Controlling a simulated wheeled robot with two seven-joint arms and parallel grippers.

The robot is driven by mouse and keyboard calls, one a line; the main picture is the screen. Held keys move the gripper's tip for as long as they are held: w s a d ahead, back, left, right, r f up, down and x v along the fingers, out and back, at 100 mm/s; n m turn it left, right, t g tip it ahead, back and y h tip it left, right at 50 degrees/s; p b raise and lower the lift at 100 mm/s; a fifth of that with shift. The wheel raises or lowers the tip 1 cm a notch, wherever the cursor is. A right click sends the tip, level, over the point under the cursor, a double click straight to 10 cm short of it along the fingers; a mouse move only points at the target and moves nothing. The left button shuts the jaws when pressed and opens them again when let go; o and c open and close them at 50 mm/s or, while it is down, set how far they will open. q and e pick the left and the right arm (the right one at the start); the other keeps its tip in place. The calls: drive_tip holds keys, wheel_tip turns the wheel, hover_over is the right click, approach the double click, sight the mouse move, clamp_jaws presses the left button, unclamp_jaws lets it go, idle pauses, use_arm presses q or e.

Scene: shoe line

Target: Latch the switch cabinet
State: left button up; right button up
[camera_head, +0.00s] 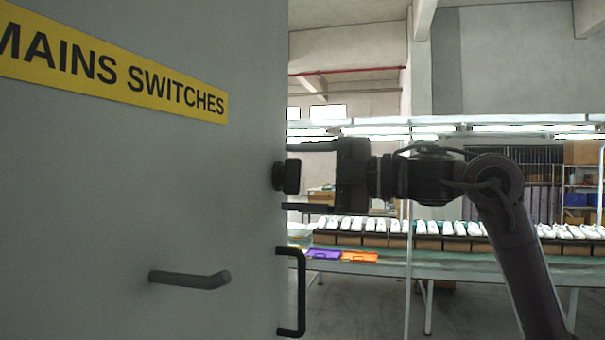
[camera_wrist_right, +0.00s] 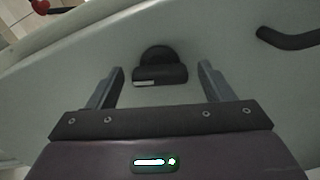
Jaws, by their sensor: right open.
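The switch cabinet (camera_head: 120,190) fills the left of the head view as a large grey face with a yellow "MAINS SWITCHES" label. A small dark turn-knob latch (camera_head: 285,176) sits at its right edge; it also shows in the right wrist view (camera_wrist_right: 160,68). My right gripper (camera_head: 289,177) reaches in from the right, level with the knob. It is open, one finger above and one below the knob in the head view. In the right wrist view the fingers (camera_wrist_right: 161,70) stand on both sides of the knob, apart from it. My left gripper is not in view.
A grey bent lever handle (camera_head: 190,279) sticks out of the cabinet face below. A black bar handle (camera_head: 291,292) is at its right edge, under my gripper. Behind stands a green-topped line table (camera_head: 450,270) with white shoes, a purple tray (camera_head: 323,253) and an orange tray (camera_head: 360,257).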

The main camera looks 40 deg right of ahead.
drive_tip(key=shift+s+d, duration=0.1)
drive_tip(key=shift+c, duration=0.8)
drive_tip(key=c, duration=0.8)
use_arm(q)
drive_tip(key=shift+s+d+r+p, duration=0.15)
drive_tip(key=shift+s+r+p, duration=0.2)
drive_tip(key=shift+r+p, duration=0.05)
use_arm(e)
drive_tip(key=shift+n, duration=1.6)
drive_tip(key=o, duration=1)
drive_tip(key=shift+c, duration=0.2)
